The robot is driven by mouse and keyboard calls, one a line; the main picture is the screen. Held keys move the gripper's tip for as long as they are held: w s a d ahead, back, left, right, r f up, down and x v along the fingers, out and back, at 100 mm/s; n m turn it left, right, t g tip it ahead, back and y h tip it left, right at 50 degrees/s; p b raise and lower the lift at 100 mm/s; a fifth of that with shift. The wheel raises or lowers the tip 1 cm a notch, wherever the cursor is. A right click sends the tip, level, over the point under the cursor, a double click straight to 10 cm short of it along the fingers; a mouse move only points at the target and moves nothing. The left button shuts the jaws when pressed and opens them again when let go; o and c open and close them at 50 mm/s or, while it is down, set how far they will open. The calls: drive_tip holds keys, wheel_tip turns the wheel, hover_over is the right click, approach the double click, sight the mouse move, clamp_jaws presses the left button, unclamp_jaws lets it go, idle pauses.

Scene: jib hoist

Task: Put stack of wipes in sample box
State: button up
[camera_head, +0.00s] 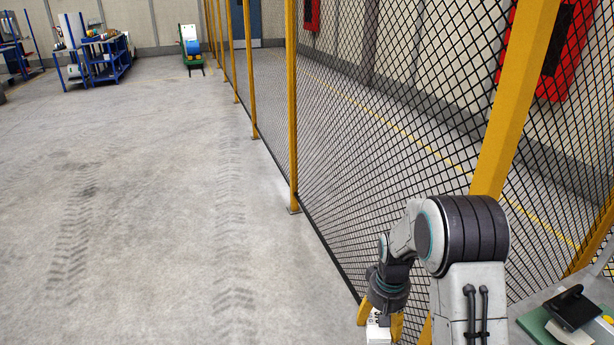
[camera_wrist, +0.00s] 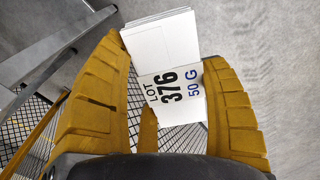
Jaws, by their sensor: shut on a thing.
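My gripper (camera_wrist: 166,65) is shut on a white stack with layered edges, which I take as the stack of wipes (camera_wrist: 160,38). A printed face on it reads "LOT 376 50 G". The yellow fingers stand on either side of it, and the stack is held above the floor. In the head view my gripper (camera_head: 382,323) is low at the bottom edge, partly hidden by my arm, with the white stack (camera_head: 377,334) showing between its fingers. I cannot make out a sample box in either view.
A yellow-posted mesh fence (camera_head: 293,110) runs along the right, close to my arm. A bench with a green mat (camera_head: 537,326) and a black item (camera_head: 574,306) is at the lower right. A blue cart (camera_head: 103,58) stands far left. The floor at left is clear.

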sight(375, 313)
drive_tip(key=shift+w+a+r+n+p, duration=0.2)
drive_tip(key=shift+w+a+p, duration=0.1)
drive_tip(key=shift+w+a, duration=0.15)
drive_tip(key=shift+w+a+r+n+p, duration=0.2)
drive_tip(key=shift+w+a+p, duration=0.05)
drive_tip(key=shift+w+a, duration=0.15)
drive_tip(key=shift+s+d+r+p, duration=0.1)
drive_tip(key=shift+d+r+p, duration=0.05)
drive_tip(key=shift+r+p, duration=1.05)
